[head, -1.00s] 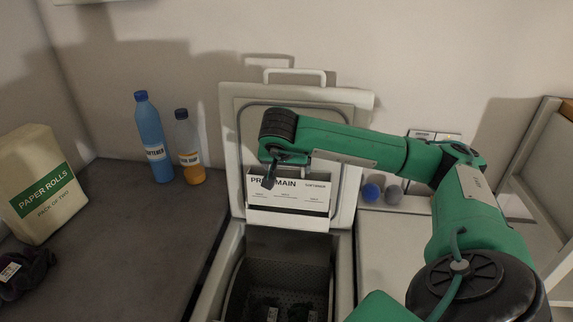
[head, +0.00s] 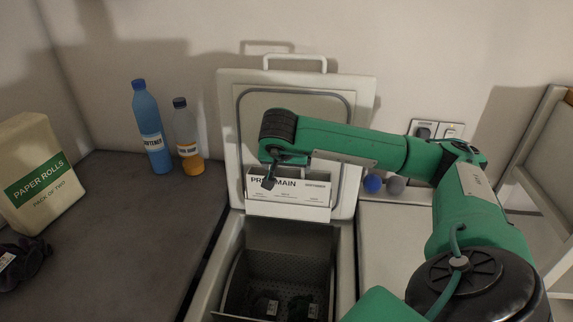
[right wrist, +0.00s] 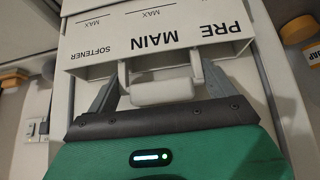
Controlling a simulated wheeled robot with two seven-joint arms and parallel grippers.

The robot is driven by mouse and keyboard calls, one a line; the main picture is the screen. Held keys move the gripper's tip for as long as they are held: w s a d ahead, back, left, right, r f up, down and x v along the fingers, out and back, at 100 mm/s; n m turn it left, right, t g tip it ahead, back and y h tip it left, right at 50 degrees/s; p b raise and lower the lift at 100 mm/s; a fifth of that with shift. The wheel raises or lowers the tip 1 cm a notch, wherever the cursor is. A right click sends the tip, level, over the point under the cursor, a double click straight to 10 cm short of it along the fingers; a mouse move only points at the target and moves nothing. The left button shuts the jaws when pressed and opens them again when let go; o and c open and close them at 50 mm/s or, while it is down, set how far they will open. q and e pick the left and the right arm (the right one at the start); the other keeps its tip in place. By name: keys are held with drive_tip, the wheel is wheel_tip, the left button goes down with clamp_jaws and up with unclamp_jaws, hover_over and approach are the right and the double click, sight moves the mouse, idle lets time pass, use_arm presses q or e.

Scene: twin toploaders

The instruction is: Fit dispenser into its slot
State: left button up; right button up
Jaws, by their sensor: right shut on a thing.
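The dispenser (head: 303,190) is a white box labelled PRE, MAIN and SOFTENER. It is in front of the lower part of the raised lid (head: 240,105) in the head view. In the right wrist view the dispenser (right wrist: 205,50) fills the upper middle, upside down, with its pale handle (right wrist: 160,92) towards me. My right gripper (head: 270,176) is shut on this handle, with a finger on either side in the wrist view (right wrist: 160,80). A pale strip lies under the dispenser's front. I cannot tell how far the dispenser sits in its slot. My left gripper is out of view.
The open toploader's drum (head: 285,262) is below, with dark cloth inside. A blue softener bottle (head: 149,125), an orange bottle (head: 187,140) and paper rolls (head: 38,175) stand on the left worktop. Two balls (head: 373,184) lie to the right of the lid.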

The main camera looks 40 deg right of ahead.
drive_tip(key=shift+f+b, duration=0.3)
drive_tip(key=shift+f, duration=0.2)
drive_tip(key=shift+a+f+b, duration=0.1)
drive_tip(key=shift+f+b, duration=0.4)
drive_tip(key=shift+f, duration=0.15)
drive_tip(key=shift+s+f+b, duration=0.1)
drive_tip(key=shift+f+b, duration=0.2)
drive_tip(key=shift+f, duration=0.1)
drive_tip(key=o, duration=1.4)
drive_tip(key=shift+c, duration=0.2)
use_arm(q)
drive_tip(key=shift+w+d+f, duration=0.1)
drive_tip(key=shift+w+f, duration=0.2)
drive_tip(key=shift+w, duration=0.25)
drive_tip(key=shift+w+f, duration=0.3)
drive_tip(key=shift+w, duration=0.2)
